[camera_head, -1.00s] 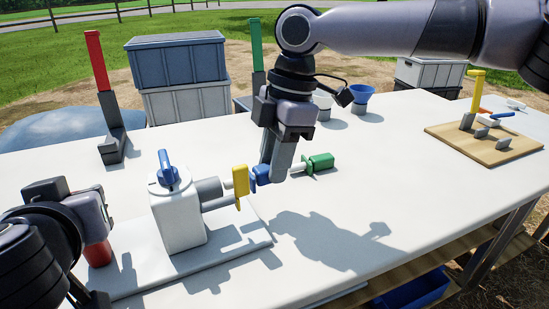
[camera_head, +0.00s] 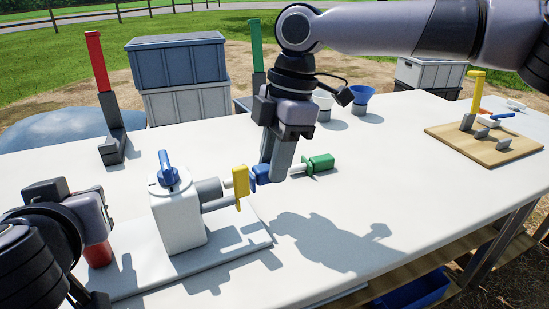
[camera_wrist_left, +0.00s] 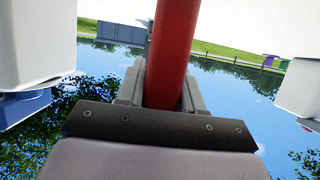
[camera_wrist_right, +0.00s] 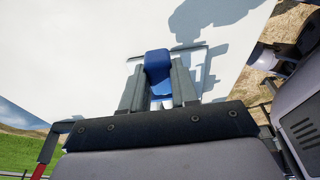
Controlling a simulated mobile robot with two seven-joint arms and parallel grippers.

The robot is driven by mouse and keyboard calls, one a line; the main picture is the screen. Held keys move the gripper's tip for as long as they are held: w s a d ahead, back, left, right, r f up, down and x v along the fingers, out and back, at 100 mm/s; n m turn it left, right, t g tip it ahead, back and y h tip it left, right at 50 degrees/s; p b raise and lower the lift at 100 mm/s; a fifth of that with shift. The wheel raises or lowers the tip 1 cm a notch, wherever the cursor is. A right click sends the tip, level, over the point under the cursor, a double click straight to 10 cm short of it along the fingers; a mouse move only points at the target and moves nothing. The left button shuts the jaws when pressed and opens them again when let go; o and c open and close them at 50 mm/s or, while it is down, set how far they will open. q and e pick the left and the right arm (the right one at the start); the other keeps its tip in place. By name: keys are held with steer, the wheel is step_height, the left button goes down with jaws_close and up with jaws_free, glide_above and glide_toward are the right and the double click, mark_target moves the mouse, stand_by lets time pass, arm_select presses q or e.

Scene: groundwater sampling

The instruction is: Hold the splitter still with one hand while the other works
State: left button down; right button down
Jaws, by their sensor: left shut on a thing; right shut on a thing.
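The splitter (camera_head: 178,215) is a white block with a blue knob (camera_head: 167,170) on top, on a white base plate at the left of the table. Grey outlets come out of its right side, with a yellow piece (camera_head: 240,181) at their end. My left gripper (camera_head: 97,228) is shut on a red cylinder (camera_wrist_left: 176,50), left of the white block. My right gripper (camera_head: 278,172) is shut on a blue piece (camera_wrist_right: 158,72), right beside the yellow piece; I cannot tell if they touch. A green piece (camera_head: 320,162) with a white stem shows just right of that gripper.
A red post (camera_head: 97,62) and a green post (camera_head: 256,45) stand at the back. Two cups (camera_head: 361,98) stand behind my right gripper. A wooden board (camera_head: 500,143) with a yellow upright piece lies at the right. The table's middle right is clear.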

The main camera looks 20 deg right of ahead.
stand_by(0.9)
arm_select(q)
steer(key=c, duration=0.6)
jaws_free()
steer(key=shift+c, duration=0.2)
steer(key=v, duration=0.7)
steer(key=shift+s, duration=0.25)
arm_select(e)
steer(key=shift+r, duration=0.1)
